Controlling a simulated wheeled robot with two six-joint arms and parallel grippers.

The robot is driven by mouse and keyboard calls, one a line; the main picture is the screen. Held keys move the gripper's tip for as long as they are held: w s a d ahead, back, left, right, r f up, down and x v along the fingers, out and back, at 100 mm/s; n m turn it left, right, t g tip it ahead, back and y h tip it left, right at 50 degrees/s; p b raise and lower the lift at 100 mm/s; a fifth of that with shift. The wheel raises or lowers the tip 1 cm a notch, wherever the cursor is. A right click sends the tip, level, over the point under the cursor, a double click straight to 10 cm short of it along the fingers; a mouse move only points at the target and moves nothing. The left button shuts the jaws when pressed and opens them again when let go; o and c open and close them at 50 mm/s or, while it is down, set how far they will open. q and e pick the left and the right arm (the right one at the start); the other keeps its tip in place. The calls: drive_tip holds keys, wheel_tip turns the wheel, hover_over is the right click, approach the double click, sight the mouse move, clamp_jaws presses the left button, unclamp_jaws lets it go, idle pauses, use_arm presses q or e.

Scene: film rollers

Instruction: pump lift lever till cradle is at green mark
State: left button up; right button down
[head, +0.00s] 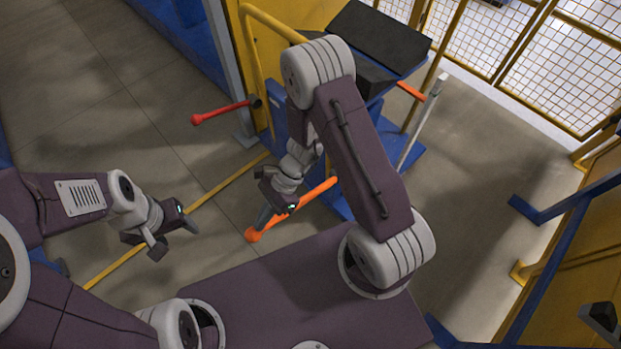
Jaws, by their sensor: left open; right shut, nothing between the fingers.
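An orange lever (318,194) slants down from the blue lift frame to a rounded end near the floor. My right gripper (266,212) is shut and empty, its fingertips over or against the lever near that end; I cannot tell whether they touch. My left gripper (175,239) is open and empty, over the floor left of the lever. A black slab (380,42) tops the blue lift; it may be the cradle. A pale upright post (423,118) stands right of it. I see no green mark. My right arm hides part of the lift.
A red-knobbed lever (222,112) sticks out left of the lift, and a short orange bar (411,91) out to its right. A yellow rail (262,22) and mesh fence (520,50) stand behind. A blue-and-yellow frame is at right. Floor at left is clear.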

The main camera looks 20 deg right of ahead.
use_arm(q)
wheel_tip(320, 180, up, 16)
drive_tip(key=p, duration=1.3)
drive_tip(key=shift+p, duration=0.35)
use_arm(e)
drive_tip(key=a+r+v, duration=0.1)
drive_tip(key=v, duration=0.7)
drive_tip(key=s+a+r+v, duration=0.1)
drive_tip(key=v, duration=0.7)
drive_tip(key=shift+a+r, duration=0.35)
drive_tip(key=shift+a, duration=0.05)
use_arm(q)
drive_tip(key=shift+f, duration=0.2)
use_arm(e)
drive_tip(key=shift+a+f, duration=0.1)
use_arm(q)
wheel_tip(320, 180, down, 6)
drive_tip(key=b, duration=0.5)
drive_tip(key=shift+r+b, duration=0.25)
drive_tip(key=shift+b, duration=0.15)
use_arm(e)
drive_tip(key=x, duration=0.6)
drive_tip(key=shift+f, duration=0.45)
